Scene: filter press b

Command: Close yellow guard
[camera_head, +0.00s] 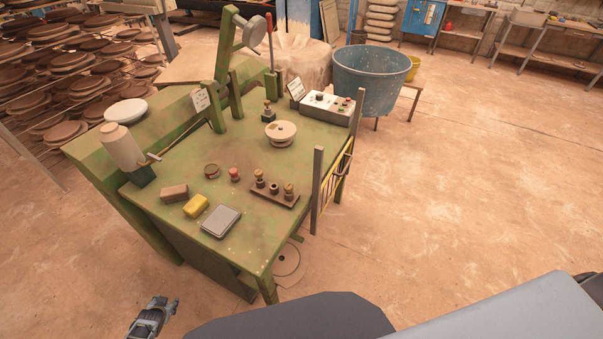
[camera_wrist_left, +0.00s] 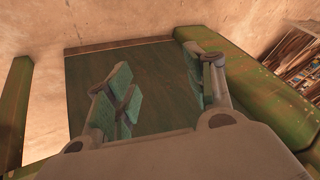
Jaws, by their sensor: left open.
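The yellow guard (camera_head: 337,178) is a yellow-framed panel at the right edge of the green press table. It hangs at the side, low between two grey upright posts, and the near post hides part of it. My left gripper (camera_head: 158,306) is at the bottom left of the head view, in front of the table and well apart from the guard. In the left wrist view my left gripper (camera_wrist_left: 160,90) is open, with nothing between its green-padded fingers. The guard does not show in the wrist view. My right gripper is not in view.
On the green table (camera_head: 160,235) stand a control box (camera_head: 325,107), a round cream piece (camera_head: 281,132), a wooden block with knobs (camera_head: 274,192), a yellow sponge (camera_head: 195,206) and a grey scale (camera_head: 221,221). A blue tub (camera_head: 370,80) stands behind. The floor at right is clear.

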